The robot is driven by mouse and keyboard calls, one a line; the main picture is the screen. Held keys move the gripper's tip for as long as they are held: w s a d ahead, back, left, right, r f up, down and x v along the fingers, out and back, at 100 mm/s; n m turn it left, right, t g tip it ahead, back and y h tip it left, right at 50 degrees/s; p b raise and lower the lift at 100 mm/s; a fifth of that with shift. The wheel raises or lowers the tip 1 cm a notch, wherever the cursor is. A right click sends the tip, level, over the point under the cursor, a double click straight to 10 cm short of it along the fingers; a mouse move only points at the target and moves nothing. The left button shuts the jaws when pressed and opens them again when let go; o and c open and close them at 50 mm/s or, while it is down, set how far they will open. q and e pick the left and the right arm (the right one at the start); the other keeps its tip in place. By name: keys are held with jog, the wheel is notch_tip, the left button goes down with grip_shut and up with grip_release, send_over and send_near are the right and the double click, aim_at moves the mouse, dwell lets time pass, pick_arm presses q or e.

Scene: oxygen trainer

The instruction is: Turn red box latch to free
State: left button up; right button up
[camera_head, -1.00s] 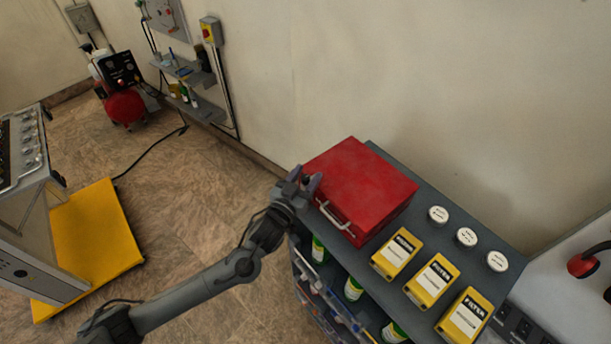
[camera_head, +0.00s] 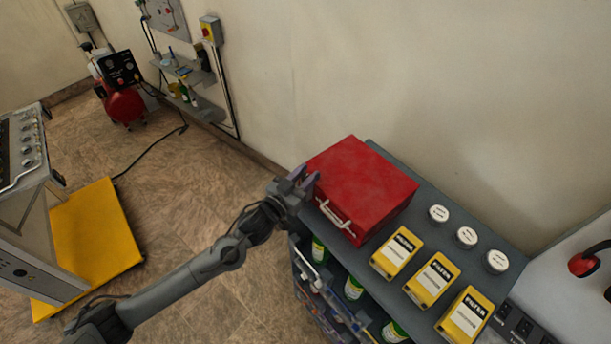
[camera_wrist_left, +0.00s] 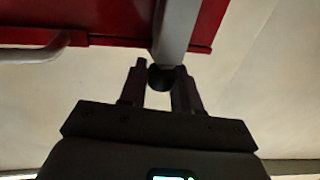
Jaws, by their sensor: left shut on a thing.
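The red box (camera_head: 362,182) sits closed at the left end of the grey shelf unit's top, with a pale handle (camera_head: 337,216) on its front. My left gripper (camera_head: 303,182) is at the box's front left corner. In the left wrist view my left gripper (camera_wrist_left: 158,75) is shut on a small dark rounded piece (camera_wrist_left: 161,80) at the end of a grey bar (camera_wrist_left: 176,30). This bar, which looks like the latch, crosses the lower edge of the red box (camera_wrist_left: 110,18). The head view does not show the latch clearly. My right gripper is not in view.
Several yellow filter boxes (camera_head: 432,280) and white round lids (camera_head: 466,236) stand on the shelf top right of the red box. Green bottles (camera_head: 354,288) sit on the shelf below. The wall is close behind.

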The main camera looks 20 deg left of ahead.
pick_arm(q)
jog(key=m+h, duration=0.1)
jog(key=h, duration=0.1)
jog(key=m+g+h+b, duration=0.1)
jog(key=shift+a+m+g+h, duration=0.15)
jog(key=shift+m+g+h, duration=0.15)
jog(key=shift+h, duration=0.1)
jog(key=shift+w+f+m+g+h+b, duration=0.1)
jog(key=shift+m+g+h+b, duration=0.65)
jog(key=shift+h, duration=0.45)
jog(key=m+g+h+b, duration=0.2)
jog(key=m+g+b, duration=0.1)
jog(key=b, duration=0.3)
jog(key=m+g+h+b, duration=0.2)
jog(key=m+g+b, duration=0.1)
jog(key=g+b, duration=0.2)
jog(key=m+g+h+b, duration=0.2)
jog(key=m+g+b, duration=0.2)
jog(key=b, duration=0.3)
jog(key=shift+g+h, duration=0.3)
jog(key=shift+g, duration=0.25)
jog(key=m+g+b, duration=0.2)
jog(key=g+b, duration=0.1)
jog(key=shift+r+g, duration=0.2)
jog(key=shift+g, duration=0.1)
jog(key=o, duration=0.9)
jog(key=shift+d, duration=0.2)
jog(key=shift+a, duration=0.1)
